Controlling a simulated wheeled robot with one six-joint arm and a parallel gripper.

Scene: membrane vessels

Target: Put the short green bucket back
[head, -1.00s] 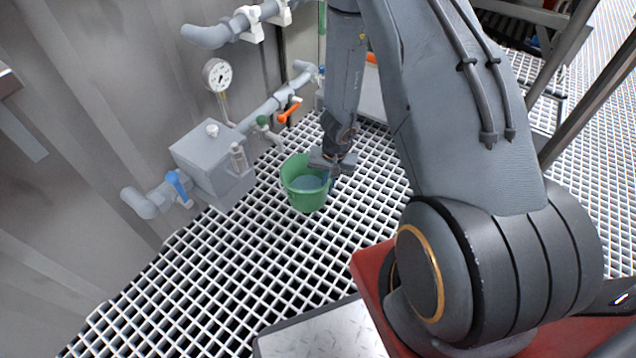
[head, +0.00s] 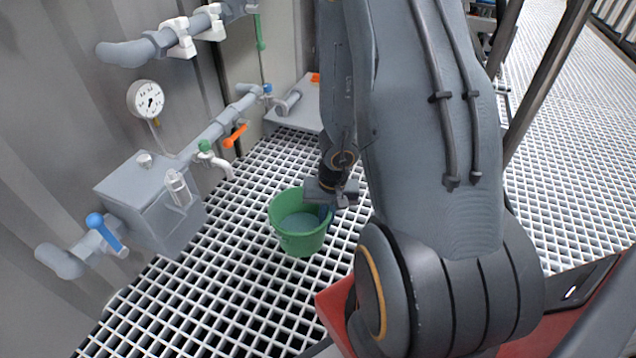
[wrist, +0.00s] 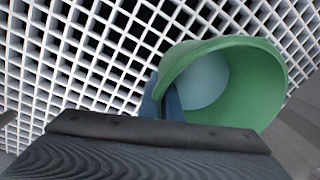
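The short green bucket (head: 290,240) is upright over the white floor grating, to the right of and below the green-handled tap (head: 212,158). My gripper (head: 325,207) is at the bucket's right rim, with a blue finger inside the wall. In the wrist view, the blue fingers (wrist: 165,104) are on both sides of the bucket wall and look shut on it. The bucket (wrist: 262,85) shows a pale grey-blue inside; I cannot tell whether this is liquid or its bottom. Whether the bucket touches the grating is unclear.
A grey box (head: 150,205) with pipes, a blue-handled valve (head: 103,230) and a gauge (head: 146,99) lines the left wall. An orange valve handle (head: 235,135) sticks out above the tap. A grey platform (head: 298,112) stands behind. Grating (head: 240,295) in front of the bucket is clear.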

